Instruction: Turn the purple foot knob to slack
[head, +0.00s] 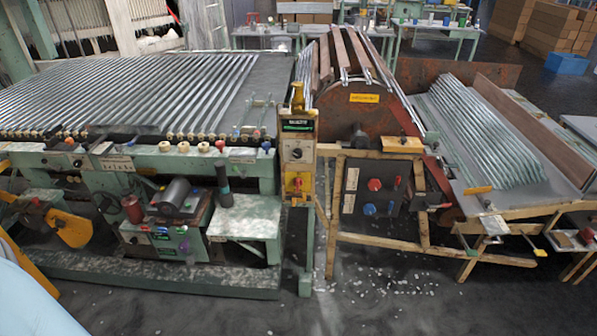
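A dark panel (352,203) on the wooden frame under the rusty drum carries a large red knob (375,184) and a blue knob (370,209). A row of cream knobs (184,147) with a few coloured ones runs along the front of the green machine (130,172). Neither of my grippers is in view.
Glass tubes (170,85) lie on the left bed, and more tubes (480,130) on the right sloping tray. A control post (298,160) stands between the machines. White shards litter the floor (385,285); the front right floor is open. Wooden legs and rails stick out at the right.

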